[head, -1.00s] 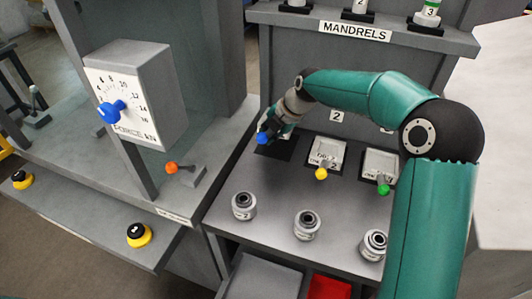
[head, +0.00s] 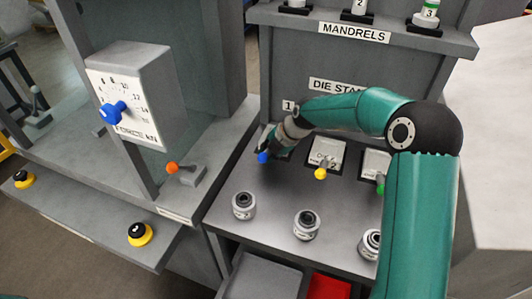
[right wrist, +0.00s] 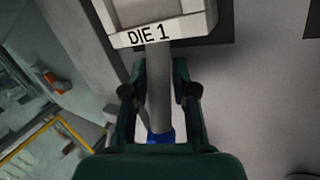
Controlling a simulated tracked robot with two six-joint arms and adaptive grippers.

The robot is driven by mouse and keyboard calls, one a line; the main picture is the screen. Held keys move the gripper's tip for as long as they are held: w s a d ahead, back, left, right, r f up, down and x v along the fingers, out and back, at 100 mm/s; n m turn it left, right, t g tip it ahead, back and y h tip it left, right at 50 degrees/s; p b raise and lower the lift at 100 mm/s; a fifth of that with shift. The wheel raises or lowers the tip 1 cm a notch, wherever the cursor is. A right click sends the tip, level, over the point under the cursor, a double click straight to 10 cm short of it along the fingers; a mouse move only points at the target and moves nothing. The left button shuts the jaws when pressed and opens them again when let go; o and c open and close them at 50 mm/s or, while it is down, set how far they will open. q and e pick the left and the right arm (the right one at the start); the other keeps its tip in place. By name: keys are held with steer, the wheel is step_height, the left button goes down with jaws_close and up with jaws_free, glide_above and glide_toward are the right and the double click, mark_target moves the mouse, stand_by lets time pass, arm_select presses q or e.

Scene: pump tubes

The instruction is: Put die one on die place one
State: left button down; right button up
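Die one (right wrist: 158,12) is a pale block labelled "DIE 1" with a grey bar handle (right wrist: 159,85) and a blue knob (right wrist: 160,137). My right gripper (right wrist: 159,75) has its fingers on both sides of the handle and appears shut on it. In the head view the gripper (head: 270,149) is at the left of the die row, by the "1" label, with the blue knob (head: 263,157) below it. The dark die place one (right wrist: 226,28) shows beside and under the block; I cannot tell whether they touch. My left gripper is not in view.
Die two (head: 327,152) with a yellow knob and another die (head: 374,163) with a green knob sit to the right. Several grey round parts, one here (head: 244,205), stand along the bench front. An orange-knobbed lever (head: 172,168) is on the left.

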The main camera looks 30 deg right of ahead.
steer(key=shift+o, duration=1.1)
steer(key=shift+r, duration=0.1)
steer(key=b+v, duration=0.1)
steer(key=v, duration=1.1)
